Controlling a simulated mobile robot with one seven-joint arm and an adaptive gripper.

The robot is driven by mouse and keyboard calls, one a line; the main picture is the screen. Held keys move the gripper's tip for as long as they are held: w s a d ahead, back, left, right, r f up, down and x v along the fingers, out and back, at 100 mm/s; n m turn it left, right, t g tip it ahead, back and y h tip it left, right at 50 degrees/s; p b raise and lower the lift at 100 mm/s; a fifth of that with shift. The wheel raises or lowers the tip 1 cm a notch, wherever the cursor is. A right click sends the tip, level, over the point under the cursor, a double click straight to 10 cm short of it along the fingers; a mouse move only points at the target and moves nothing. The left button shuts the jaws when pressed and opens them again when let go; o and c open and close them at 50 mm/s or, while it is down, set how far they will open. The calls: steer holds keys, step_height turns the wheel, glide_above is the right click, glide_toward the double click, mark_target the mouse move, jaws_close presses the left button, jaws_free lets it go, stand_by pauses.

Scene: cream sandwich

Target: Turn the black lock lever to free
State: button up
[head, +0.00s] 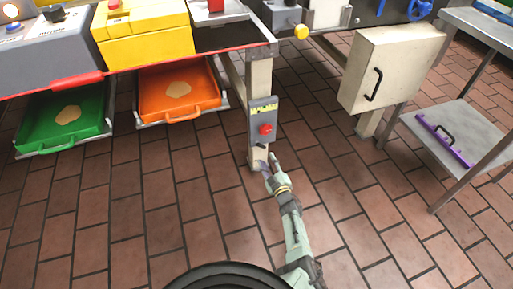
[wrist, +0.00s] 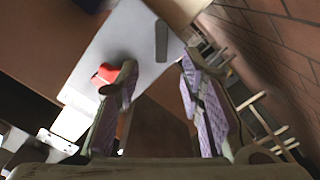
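A grey panel (head: 262,112) is fixed on the cream post below the counter's corner. It carries a red knob (head: 265,129) and, near its lower end, a small dark lever (head: 261,146). In the wrist view the panel (wrist: 135,30) shows with the red knob (wrist: 104,74) partly behind the left finger, and the black lever (wrist: 161,41) ahead of the gap between the fingers. My gripper (head: 269,166) is just below the panel; its fingers (wrist: 158,72) are apart and nothing shows between them. I cannot tell whether a finger touches the panel.
A green tray (head: 30,139) and an orange tray (head: 150,106) hang under the counter at left. A cream cabinet (head: 392,65) with a black handle is at right, beside a grey shelf (head: 475,125) holding a purple bar. The brick floor around my arm is clear.

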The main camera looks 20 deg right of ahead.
mark_target(260, 146)
steer(key=shift+w+a+b, duration=0.15)
steer(key=shift+w+b, duration=1.45)
steer(key=shift+w, duration=0.55)
steer(key=shift+w+a+b, duration=0.1)
steer(key=shift+w+b, duration=1.5)
steer(key=shift+w, duration=0.55)
steer(key=shift+c, duration=0.6)
jaws_close()
